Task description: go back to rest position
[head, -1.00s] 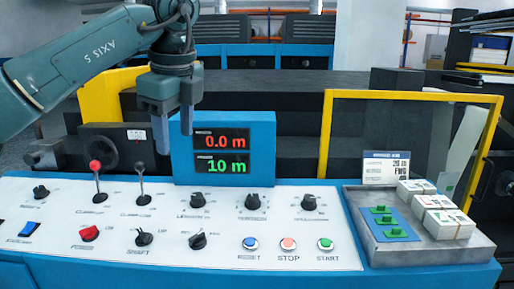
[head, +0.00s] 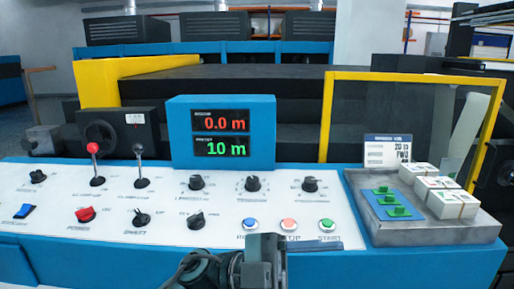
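What appears to be my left gripper (head: 312,246) is low in the middle of the head view, at the near edge of the console. Its wrist (head: 255,268) comes up from the bottom edge of the picture. A flat bluish-grey finger points right, in front of the labels under the round push buttons. Only one finger shows clearly, so its opening cannot be told. No held object shows. My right gripper is not in view.
The blue console (head: 110,254) has a white panel with knobs, two levers and push buttons. Its display (head: 221,135) reads 0.0 m and 10 m. A grey tray (head: 430,232) at right holds small white boxes and a blue plate with green pieces. Yellow guard frames (head: 327,118) stand behind.

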